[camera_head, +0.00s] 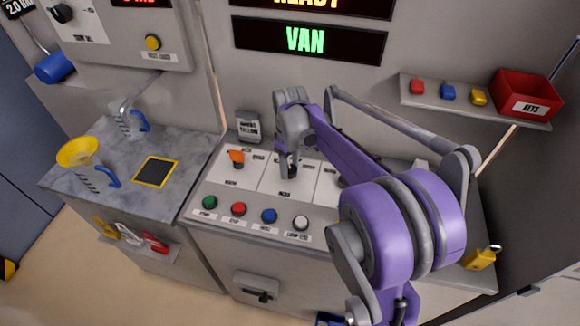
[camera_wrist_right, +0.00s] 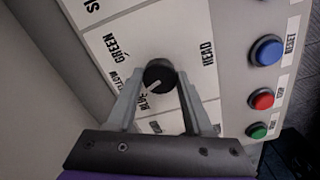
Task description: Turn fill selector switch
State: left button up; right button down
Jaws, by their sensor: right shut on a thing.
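The fill selector switch is a round black knob (camera_wrist_right: 158,74) with a white pointer line, on a white panel with GREEN, YELLOW and BLUE labels around it. In the right wrist view the pointer slants to the lower left, towards the BLUE label. My right gripper (camera_wrist_right: 160,88) has one finger on each side of the knob and is shut on it. In the head view my right gripper (camera_head: 288,165) reaches down to the middle of the sloped console (camera_head: 215,185), largely hiding the knob. My left gripper is not in view.
An orange switch (camera_head: 237,157) sits left of the knob. Green (camera_head: 209,202), red (camera_head: 239,209), blue (camera_head: 269,215) and white (camera_head: 301,222) buttons line the console's front. A yellow funnel (camera_head: 77,152) stands on the left counter.

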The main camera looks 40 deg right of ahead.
aim_at(290, 169)
jog(key=shift+m, duration=1.9)
jog(key=shift+c, duration=1.5)
grip_release()
notch_tip(290, 169, up, 11)
jog(key=shift+f, duration=0.15)
